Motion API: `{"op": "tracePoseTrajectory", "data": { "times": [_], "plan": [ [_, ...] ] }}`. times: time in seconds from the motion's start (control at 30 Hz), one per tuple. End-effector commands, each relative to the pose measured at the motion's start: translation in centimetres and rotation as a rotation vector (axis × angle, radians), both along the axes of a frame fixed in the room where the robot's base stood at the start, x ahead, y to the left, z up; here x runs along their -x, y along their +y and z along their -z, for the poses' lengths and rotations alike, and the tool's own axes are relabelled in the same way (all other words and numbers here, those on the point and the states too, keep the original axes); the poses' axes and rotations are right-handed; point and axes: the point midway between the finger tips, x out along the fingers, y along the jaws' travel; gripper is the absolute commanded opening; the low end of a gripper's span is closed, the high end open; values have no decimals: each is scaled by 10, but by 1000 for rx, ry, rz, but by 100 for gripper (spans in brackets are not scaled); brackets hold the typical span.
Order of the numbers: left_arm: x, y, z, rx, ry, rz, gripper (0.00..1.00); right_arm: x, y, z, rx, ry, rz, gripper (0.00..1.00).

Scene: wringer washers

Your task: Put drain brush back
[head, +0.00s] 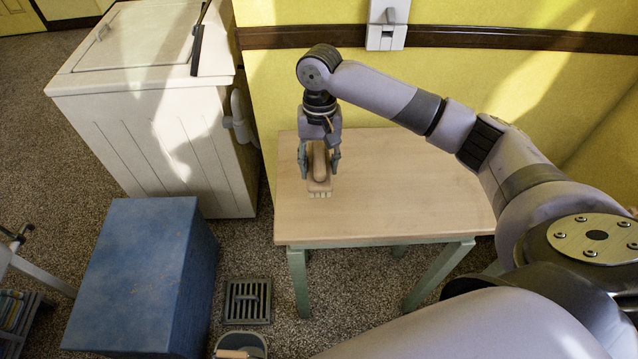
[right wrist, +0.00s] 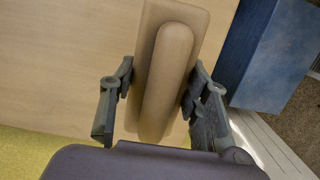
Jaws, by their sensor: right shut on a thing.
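The drain brush (head: 320,184) has a tan wooden block with a raised rounded grip and pale bristles below. It is at the left part of the wooden table (head: 400,205); I cannot tell whether its bristles touch the top. My right gripper (head: 319,160) points down and is shut on the brush. In the right wrist view the fingers (right wrist: 160,95) lie on either side of the brush (right wrist: 168,75), which runs lengthwise between them. My left gripper is not in view.
A white washer (head: 165,130) stands at the back left, with a blue box (head: 140,270) in front of it. A dark floor drain grate (head: 247,301) and a bucket (head: 241,346) are on the speckled floor left of the table. The table's right part is bare.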

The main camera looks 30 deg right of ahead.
Motion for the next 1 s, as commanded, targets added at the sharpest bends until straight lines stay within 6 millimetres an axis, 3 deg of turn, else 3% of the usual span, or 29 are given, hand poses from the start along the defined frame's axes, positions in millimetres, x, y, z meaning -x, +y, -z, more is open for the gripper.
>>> {"op": "tracePoseTrajectory", "data": {
  "times": [0.13, 0.6, 1.0],
  "plan": [
    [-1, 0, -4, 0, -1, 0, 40, 1, 0, 29, 1, 3, 0, 17],
    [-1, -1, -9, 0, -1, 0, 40, 0, 0, 83, -1, 1, -1, 17],
    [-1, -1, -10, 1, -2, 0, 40, 0, 0, 88, 0, 0, -1, 17]
  ]
}}
